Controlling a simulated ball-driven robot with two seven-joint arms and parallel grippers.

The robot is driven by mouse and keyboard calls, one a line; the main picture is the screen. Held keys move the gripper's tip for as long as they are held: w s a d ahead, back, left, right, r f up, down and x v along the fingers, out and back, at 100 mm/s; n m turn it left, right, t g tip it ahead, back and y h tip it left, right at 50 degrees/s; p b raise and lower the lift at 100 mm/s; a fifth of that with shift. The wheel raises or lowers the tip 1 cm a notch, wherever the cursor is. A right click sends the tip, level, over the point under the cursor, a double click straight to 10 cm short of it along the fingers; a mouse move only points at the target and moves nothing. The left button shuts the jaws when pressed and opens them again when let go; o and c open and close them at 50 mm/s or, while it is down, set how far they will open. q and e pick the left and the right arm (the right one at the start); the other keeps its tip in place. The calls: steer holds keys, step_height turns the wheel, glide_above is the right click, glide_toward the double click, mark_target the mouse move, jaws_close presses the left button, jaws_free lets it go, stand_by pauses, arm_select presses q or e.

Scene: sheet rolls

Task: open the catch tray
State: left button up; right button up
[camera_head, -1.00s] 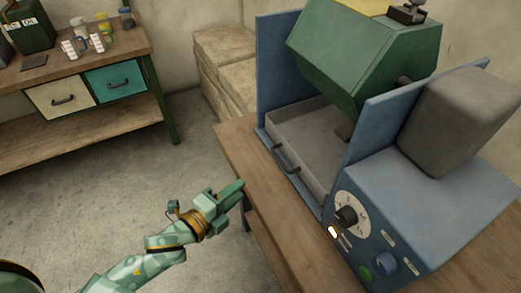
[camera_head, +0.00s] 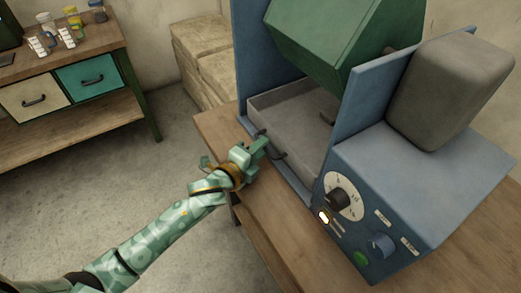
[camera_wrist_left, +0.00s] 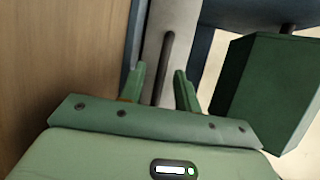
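The catch tray (camera_head: 303,122) is a shallow grey tray low in the blue machine, under the green drum. Its dark bar handle (camera_head: 279,156) is on the tray's front, partly hidden by my left gripper in the head view. My left gripper (camera_head: 263,144) is at the handle. In the left wrist view its two green fingers (camera_wrist_left: 160,82) are spread apart, and the handle (camera_wrist_left: 166,60) lies between them in the picture, with the pale tray front (camera_wrist_left: 185,30) behind. I cannot tell whether a finger touches it. My right gripper is not in view.
The blue machine (camera_head: 410,180) with dial and knobs stands on a wooden table (camera_head: 215,128). Its green drum (camera_head: 330,40) hangs above the tray. A side bench (camera_head: 70,60) with two drawers and small bottles stands at the left. Stacked pale blocks (camera_head: 205,60) are behind. Floor between is clear.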

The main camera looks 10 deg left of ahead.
arm_select(q)
steer(key=shift+w, duration=0.2)
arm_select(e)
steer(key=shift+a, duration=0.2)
arm_select(q)
steer(key=shift+c, duration=0.2)
